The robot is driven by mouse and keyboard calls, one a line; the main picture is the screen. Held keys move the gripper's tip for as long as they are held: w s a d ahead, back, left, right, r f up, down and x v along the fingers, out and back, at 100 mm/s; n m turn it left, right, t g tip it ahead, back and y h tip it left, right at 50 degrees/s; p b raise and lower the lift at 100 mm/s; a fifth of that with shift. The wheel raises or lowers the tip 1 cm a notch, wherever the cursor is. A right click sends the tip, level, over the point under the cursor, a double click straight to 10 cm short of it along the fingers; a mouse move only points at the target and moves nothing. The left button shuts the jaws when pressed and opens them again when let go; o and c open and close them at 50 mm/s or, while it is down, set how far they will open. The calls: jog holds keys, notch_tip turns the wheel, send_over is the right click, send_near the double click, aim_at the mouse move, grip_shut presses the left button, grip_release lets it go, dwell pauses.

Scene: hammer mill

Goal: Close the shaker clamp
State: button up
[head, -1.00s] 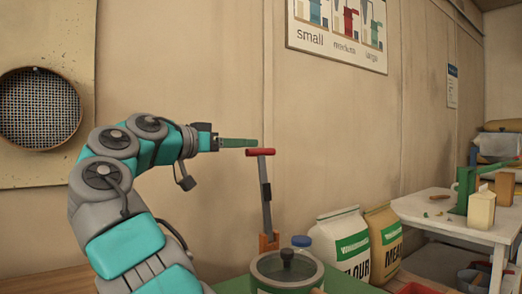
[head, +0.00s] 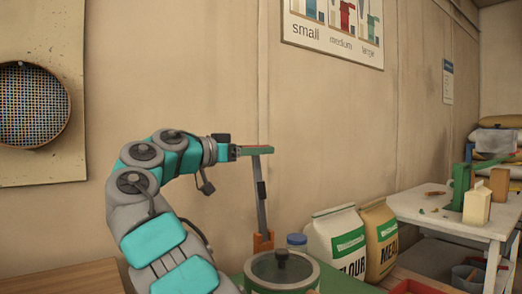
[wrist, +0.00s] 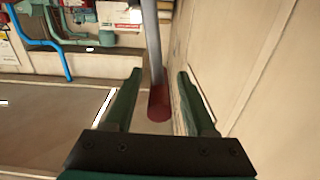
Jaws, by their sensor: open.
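The shaker clamp's lever (head: 261,190) stands nearly upright from an orange bracket (head: 263,241), with a red grip (head: 262,150) across its top. My gripper (head: 254,151) is at the red grip, with its fingers overlapping it in the head view. In the wrist view my gripper (wrist: 156,98) is open, and the red grip (wrist: 159,104) lies between the two green fingers, with gaps on both sides. The grey lever runs up from it there. A lidded pot (head: 282,272) stands beside the lever's foot.
A blue-capped jar (head: 297,242), a flour bag (head: 338,240) and a meal bag (head: 380,238) stand right of the lever. A white table (head: 450,216) is farther right. The wall is close behind the lever.

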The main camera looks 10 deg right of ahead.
jog(key=shift+w+d, duration=0.25)
jog(key=shift+d, duration=0.35)
grip_shut()
dwell(1.1)
